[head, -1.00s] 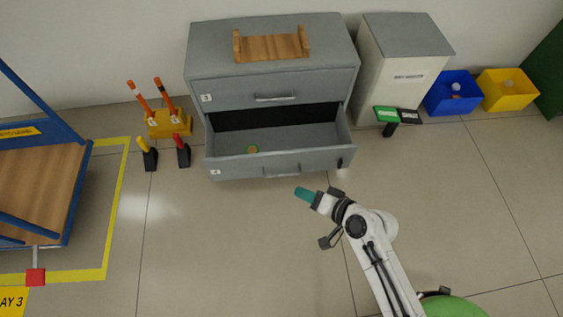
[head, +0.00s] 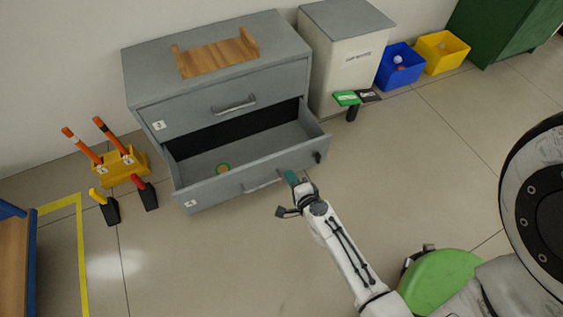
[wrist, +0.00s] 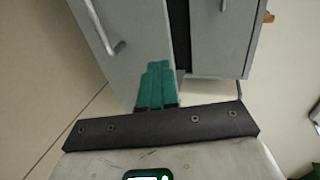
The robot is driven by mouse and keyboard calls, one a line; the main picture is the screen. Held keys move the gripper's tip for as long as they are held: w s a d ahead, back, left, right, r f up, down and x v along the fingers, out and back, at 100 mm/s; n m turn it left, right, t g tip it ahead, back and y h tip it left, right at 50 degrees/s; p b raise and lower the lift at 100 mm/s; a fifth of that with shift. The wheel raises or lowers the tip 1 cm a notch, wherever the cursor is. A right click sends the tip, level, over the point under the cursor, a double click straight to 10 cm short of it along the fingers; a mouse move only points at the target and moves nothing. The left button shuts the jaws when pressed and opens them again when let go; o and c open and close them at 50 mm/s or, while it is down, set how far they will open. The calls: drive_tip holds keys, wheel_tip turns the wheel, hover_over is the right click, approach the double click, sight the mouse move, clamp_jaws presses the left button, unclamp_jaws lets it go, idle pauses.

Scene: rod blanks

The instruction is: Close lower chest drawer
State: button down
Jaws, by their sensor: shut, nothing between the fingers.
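The grey chest (head: 225,80) stands against the wall, with its lower drawer (head: 225,186) pulled open. I cannot tell whether the tips touch the front. The upper drawer (head: 230,100) is closed.
A wooden tray (head: 217,53) sits on the chest. A white bin with a grey lid (head: 345,60) and a small green-topped stand (head: 347,98) are at its right. Blue (head: 400,66) and yellow (head: 441,52) boxes stand beyond. An orange-handled tool rack (head: 120,165) is left. Floor in front is clear.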

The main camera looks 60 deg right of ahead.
sight(278, 156)
drive_tip(key=x, duration=0.4)
drive_tip(key=r+x, duration=0.1)
drive_tip(key=x, duration=0.2)
drive_tip(key=shift+d+p, duration=0.15)
drive_tip(key=shift+p, duration=0.15)
